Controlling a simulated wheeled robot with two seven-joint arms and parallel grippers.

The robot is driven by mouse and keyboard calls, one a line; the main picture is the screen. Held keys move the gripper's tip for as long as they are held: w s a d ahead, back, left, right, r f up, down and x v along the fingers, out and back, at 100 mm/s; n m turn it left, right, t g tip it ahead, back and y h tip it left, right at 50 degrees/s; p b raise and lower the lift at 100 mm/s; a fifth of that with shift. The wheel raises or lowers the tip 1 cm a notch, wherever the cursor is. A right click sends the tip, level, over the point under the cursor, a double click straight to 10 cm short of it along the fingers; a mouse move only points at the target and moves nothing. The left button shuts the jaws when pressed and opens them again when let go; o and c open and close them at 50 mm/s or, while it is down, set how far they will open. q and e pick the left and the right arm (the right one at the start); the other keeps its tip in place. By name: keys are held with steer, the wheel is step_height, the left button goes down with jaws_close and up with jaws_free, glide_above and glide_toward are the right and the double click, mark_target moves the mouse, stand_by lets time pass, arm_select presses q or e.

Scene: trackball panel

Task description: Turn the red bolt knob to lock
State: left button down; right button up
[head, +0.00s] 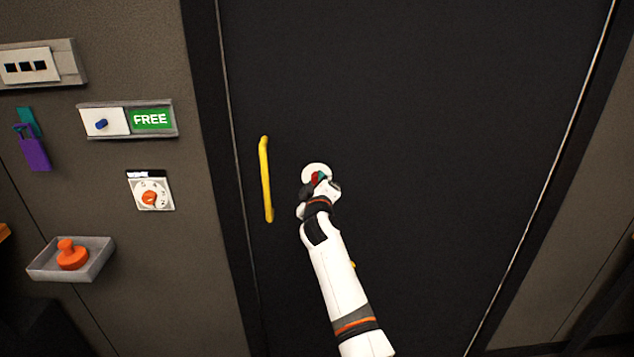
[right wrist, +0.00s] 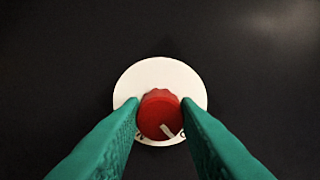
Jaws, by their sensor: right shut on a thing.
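The red bolt knob (right wrist: 160,112) sits on a round white plate (right wrist: 150,75) on the dark door. In the right wrist view a pale mark on the knob points down and to the right. My right gripper (right wrist: 160,115) has its green fingers on either side of the knob, shut on it. In the head view the white plate (head: 315,170) shows above my right gripper (head: 320,179), which covers most of the knob. Marks on the lower part of the plate are mostly hidden by the fingers. My left gripper is not in view.
A yellow handle (head: 266,180) stands upright on the door (head: 430,120), left of the knob. The wall at left bears a green FREE sign (head: 151,119), an orange dial (head: 150,196), a tray (head: 95,268) with an orange knob, and a purple tag (head: 35,154).

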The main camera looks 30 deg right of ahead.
steer(key=shift+r, duration=0.1)
stand_by(0.4)
steer(key=o, duration=0.7)
steer(key=shift+o, duration=1.3)
steer(key=shift+w, duration=0.1)
steer(key=v, duration=1.2)
steer(key=shift+b, duration=0.45)
steer(key=shift+d, duration=0.1)
